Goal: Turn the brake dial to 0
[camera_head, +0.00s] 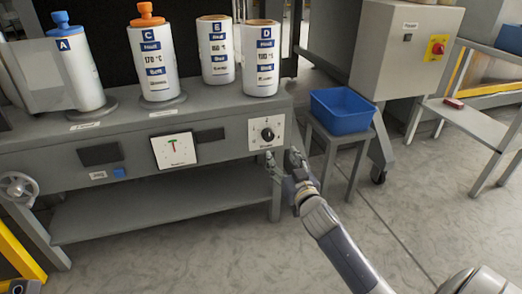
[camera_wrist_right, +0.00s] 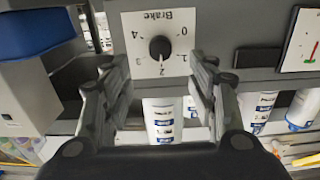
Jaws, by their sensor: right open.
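The brake dial (camera_head: 267,134) is a black round knob on a white plate at the right end of the grey machine's front. In the right wrist view the dial (camera_wrist_right: 161,48) appears upside down, with numbers 0 to 4 around it. Its light pointer mark seems to be at 2. My right gripper (camera_head: 282,160) is open and empty, just below and in front of the plate. In the right wrist view its fingers (camera_wrist_right: 158,78) spread to either side below the dial, apart from it.
Several labelled bottles, including the orange-capped C bottle (camera_head: 158,60), stand on the machine top. A gauge (camera_head: 174,150) and a handwheel (camera_head: 18,188) are to the left. A blue bin (camera_head: 342,110) stands on a stool right of the dial. Floor at the right is open.

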